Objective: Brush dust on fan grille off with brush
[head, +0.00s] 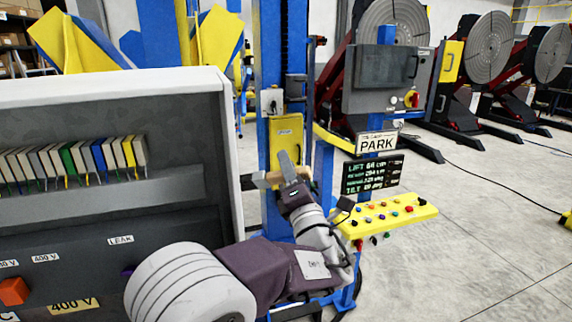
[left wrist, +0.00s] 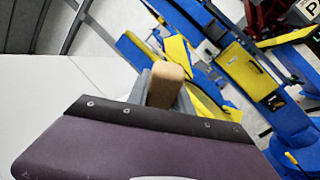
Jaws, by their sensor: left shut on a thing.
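My left gripper (head: 287,172) is shut on the brush, in front of the blue column and just right of the grey cabinet's edge. The brush's light wooden handle (head: 266,180) sticks out to the left of the fingers, with a dark end near the cabinet side. In the left wrist view the rounded wooden end of the brush (left wrist: 166,84) shows between the fingers, beyond my purple wrist cover. The bristles cannot be made out clearly. I cannot make out the fan grille or dust on it in either view. My right gripper is not in view.
The open grey cabinet (head: 222,150) with a row of coloured modules fills the left. A yellow button panel (head: 390,214) and a dark readout (head: 373,173) stand right of my arm. Round-faced positioners (head: 487,47) stand behind. The floor at right is mostly clear, with a cable.

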